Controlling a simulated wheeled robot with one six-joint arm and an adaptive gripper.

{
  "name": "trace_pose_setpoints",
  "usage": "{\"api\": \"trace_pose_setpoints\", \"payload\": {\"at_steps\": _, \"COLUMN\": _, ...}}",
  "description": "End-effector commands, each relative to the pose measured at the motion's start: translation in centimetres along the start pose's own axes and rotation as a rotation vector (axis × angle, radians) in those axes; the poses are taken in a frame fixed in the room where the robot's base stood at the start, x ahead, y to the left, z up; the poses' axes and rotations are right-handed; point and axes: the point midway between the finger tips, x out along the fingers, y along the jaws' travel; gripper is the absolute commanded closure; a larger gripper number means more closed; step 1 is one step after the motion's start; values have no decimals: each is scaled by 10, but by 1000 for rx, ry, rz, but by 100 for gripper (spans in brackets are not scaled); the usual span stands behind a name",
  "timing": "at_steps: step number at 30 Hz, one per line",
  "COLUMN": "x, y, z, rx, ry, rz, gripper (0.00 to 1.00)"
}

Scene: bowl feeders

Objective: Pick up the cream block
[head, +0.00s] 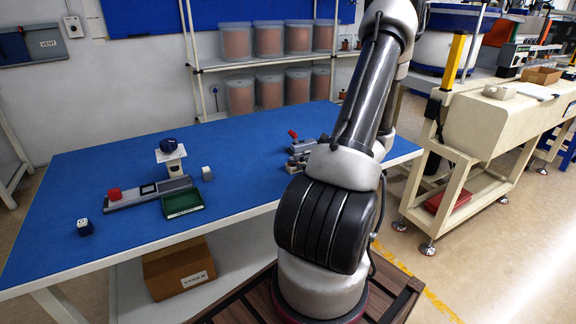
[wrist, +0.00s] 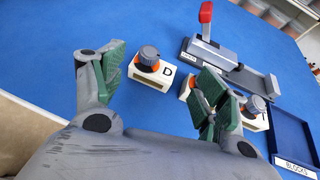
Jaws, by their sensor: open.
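A small pale, off-white block (head: 207,173) stands on the blue table in the head view, right of the grey fixture and behind the green tray; whether it is cream is hard to tell. In the wrist view my gripper (wrist: 163,62) is open, its green-padded fingers apart with nothing held. A cream base marked D with a dark knob (wrist: 151,75) is on the table beyond and between the fingers. A second cream knob base (wrist: 254,122) is partly hidden by the right finger. My gripper is not seen in the head view.
A grey clamp with a red handle (wrist: 205,18) lies on the table. A blue tray (wrist: 277,127) labelled BLOCKS is at the right edge.

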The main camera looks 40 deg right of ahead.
Motion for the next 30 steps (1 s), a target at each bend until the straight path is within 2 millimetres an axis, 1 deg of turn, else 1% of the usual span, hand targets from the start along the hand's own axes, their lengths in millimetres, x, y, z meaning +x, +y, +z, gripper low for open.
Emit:
{"api": "trace_pose_setpoints", "payload": {"at_steps": 3, "x": 14, "y": 2, "z": 0, "rx": 4, "ry": 0, "rz": 7, "gripper": 26}}
{"api": "trace_pose_setpoints", "payload": {"at_steps": 10, "x": 38, "y": 3, "z": 1, "rx": 2, "ry": 1, "rz": 7, "gripper": 26}}
{"api": "trace_pose_setpoints", "payload": {"at_steps": 16, "x": 69, "y": 4, "z": 2, "rx": 2, "ry": 2, "rz": 9, "gripper": 26}}
{"api": "trace_pose_setpoints", "payload": {"at_steps": 18, "x": 74, "y": 4, "z": 2, "rx": 2, "ry": 1, "rz": 7, "gripper": 26}}
{"api": "trace_pose_setpoints", "payload": {"at_steps": 23, "x": 75, "y": 3, "z": 2, "rx": 2, "ry": 1, "rz": 6, "gripper": 26}}
{"api": "trace_pose_setpoints", "payload": {"at_steps": 24, "x": 75, "y": 3, "z": 2, "rx": 2, "ry": 1, "rz": 6, "gripper": 28}}
{"api": "trace_pose_setpoints", "payload": {"at_steps": 29, "x": 74, "y": 3, "z": 2, "rx": 2, "ry": 1, "rz": 6, "gripper": 57}}
{"api": "trace_pose_setpoints", "payload": {"at_steps": 30, "x": 74, "y": 4, "z": 2, "rx": 2, "ry": 1, "rz": 6, "gripper": 61}}
